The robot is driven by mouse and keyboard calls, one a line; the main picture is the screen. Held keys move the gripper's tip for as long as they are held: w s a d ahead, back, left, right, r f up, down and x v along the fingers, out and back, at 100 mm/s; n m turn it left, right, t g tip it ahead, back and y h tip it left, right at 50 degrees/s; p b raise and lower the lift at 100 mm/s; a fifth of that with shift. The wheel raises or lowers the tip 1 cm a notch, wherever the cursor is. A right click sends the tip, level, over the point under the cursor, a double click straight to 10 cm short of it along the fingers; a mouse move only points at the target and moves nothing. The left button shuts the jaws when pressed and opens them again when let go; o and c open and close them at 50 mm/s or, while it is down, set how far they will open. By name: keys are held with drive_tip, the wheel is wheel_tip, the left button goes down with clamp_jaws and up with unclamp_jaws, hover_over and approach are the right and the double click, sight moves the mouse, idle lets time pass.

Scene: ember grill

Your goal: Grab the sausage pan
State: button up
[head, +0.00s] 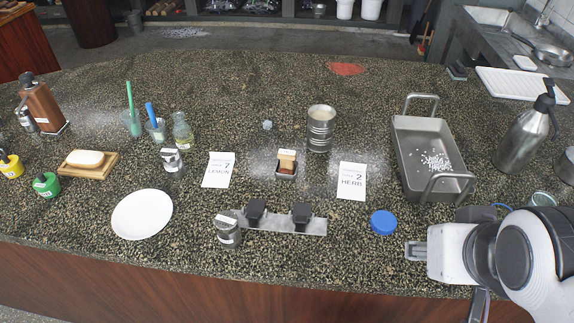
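A deep rectangular steel pan (402,178) with a raised handle at each end stands on the speckled counter, right of centre. A scatter of white granules lies in it, and I see no sausages. A round frying pan (553,54) is at the sink area in the far right corner. No label shows which one is the sausage pan. My gripper (410,251) is at the lower right, in front of the steel pan and apart from it, pointing left. It is small and seen side-on, so its finger opening is unclear.
A blue lid (383,222) lies just left of my gripper. A steel pump bottle (524,135) stands right of the pan. A "HERB" card (352,181), an open can (321,128) and a metal strip with black knobs (285,225) are to the left. The counter behind the can is mostly clear.

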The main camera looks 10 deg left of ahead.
drive_tip(key=w+d+r+n+t+h, duration=0.1)
drive_tip(key=w+r+n+t, duration=0.3)
drive_tip(key=w, duration=0.9)
drive_tip(key=w+d+r+m+t, duration=0.15)
drive_tip(key=w+r, duration=0.45)
drive_tip(key=w, duration=0.7)
drive_tip(key=w+a+n+t+y, duration=0.2)
drive_tip(key=w+a+n+y, duration=0.15)
drive_tip(key=w, duration=0.45)
drive_tip(key=w+a+f+n+g+y, duration=0.1)
drive_tip(key=w+a+f+n+y, duration=0.2)
drive_tip(key=a, duration=0.3)
drive_tip(key=w+a+f+n+g+y, duration=0.2)
drive_tip(key=w+a+f+n+y, duration=0.15)
drive_tip(key=a, duration=0.25)
drive_tip(key=n+g+y, duration=0.4)
drive_tip(key=g+y, duration=0.1)
drive_tip(key=g, duration=0.4)
approach(287, 163)
drive_tip(key=shift+w+a+r, duration=0.3)
drive_tip(key=shift+w+a, duration=0.3)
drive_tip(key=shift+w+a+r, duration=0.3)
drive_tip(key=shift+w+a, duration=0.3)
drive_tip(key=shift+s+f, duration=0.25)
drive_tip(key=shift+s, duration=0.05)
drive_tip(key=shift+a, duration=0.1)
